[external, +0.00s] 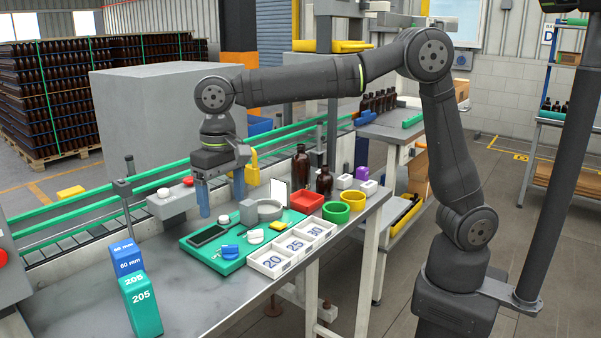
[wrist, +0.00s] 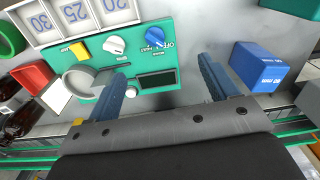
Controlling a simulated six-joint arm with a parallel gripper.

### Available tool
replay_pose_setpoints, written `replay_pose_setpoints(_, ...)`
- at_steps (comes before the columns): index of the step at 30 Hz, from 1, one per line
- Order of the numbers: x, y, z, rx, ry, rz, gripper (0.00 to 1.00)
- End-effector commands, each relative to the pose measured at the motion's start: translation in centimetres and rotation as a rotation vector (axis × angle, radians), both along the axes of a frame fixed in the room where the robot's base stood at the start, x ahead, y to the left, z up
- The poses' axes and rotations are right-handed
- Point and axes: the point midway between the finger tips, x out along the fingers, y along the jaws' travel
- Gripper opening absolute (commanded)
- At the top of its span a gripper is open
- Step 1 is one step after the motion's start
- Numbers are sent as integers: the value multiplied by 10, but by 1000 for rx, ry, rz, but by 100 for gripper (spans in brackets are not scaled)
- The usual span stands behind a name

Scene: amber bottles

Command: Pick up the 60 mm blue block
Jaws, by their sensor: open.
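The blue block (external: 127,260) marked 60 mm stands upright on the grey table near its left end, behind a green block. In the wrist view the blue block (wrist: 258,68) is to the right of my gripper, apart from the fingers. My gripper (external: 221,197) points down above the far-left part of the green panel, to the right of the blue block in the external view. Its two blue fingers are spread with nothing between them. In the wrist view my gripper (wrist: 164,76) frames part of the panel and its dark display.
The green block (external: 141,304) marked 205 stands close in front of the blue block. The green panel (external: 190,241) carries knobs and a grey ring. White numbered trays (external: 292,248), a red bin (external: 307,202) and brown bottles (external: 301,165) are to the right. Bare table lies between blocks and panel.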

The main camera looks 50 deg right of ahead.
Motion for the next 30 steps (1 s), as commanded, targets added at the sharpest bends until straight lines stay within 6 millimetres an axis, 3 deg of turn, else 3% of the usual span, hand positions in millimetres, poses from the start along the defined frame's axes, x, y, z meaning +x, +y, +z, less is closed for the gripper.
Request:
replay_pose_setpoints(18,70,107,40,246,-256,1112,79)
replay_pose_setpoints(25,79,121,46,261,-322,1282,79)
replay_pose_setpoints(30,80,130,25,262,-323,1293,79)
